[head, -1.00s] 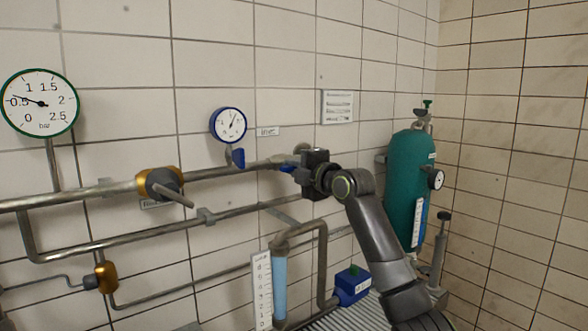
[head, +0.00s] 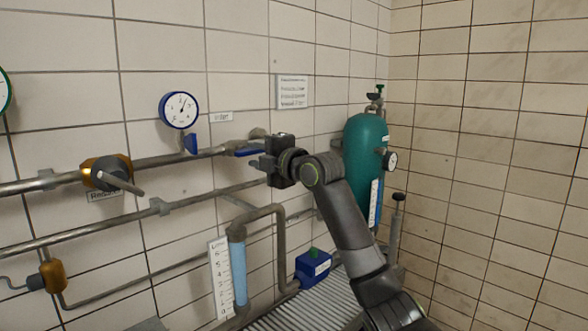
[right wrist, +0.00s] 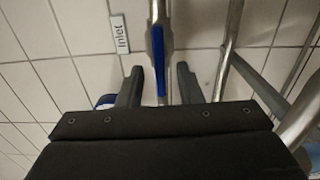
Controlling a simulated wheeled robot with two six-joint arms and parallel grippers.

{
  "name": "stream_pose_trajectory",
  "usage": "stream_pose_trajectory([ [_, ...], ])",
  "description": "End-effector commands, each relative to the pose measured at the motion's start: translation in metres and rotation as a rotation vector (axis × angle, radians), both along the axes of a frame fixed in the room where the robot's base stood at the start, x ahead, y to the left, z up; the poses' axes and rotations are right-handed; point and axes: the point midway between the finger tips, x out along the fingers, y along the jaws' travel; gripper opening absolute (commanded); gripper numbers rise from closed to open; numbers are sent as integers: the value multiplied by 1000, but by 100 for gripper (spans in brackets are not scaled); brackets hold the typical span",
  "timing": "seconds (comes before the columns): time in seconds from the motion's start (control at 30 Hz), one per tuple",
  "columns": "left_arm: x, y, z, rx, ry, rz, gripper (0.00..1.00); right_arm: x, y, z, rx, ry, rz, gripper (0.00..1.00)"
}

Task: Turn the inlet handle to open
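The inlet handle (head: 250,151) is a blue lever on the upper grey pipe, below and right of the "Inlet" label (head: 221,117) in the head view. It lies roughly along the pipe. In the right wrist view the blue handle (right wrist: 159,66) shows between and beyond the fingers. My right gripper (head: 260,165) is just in front of and slightly below the handle. In the right wrist view its fingers (right wrist: 160,84) are spread, with a gap on both sides of the handle. The gripper body hides part of the valve. My left gripper is out of view.
A blue-rimmed gauge (head: 179,110) sits above the pipe. A brass valve with a grey lever (head: 107,174) is to the left. A green cylinder (head: 365,155) stands to the right, near the arm. A level tube (head: 238,268) and blue box (head: 313,266) are below.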

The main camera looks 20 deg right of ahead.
Motion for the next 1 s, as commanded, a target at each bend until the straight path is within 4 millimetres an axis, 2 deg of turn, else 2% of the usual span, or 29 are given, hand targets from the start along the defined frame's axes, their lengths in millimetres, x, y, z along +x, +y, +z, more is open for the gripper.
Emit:
stream_pose_trajectory([
  [0.6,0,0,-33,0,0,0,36,-108,-40,-3,-7,1,-4,33],
  [0.8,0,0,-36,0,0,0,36,-125,-46,-2,-4,2,-2,33],
  [1.0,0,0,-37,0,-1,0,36,-130,-47,-1,-1,3,0,33],
])
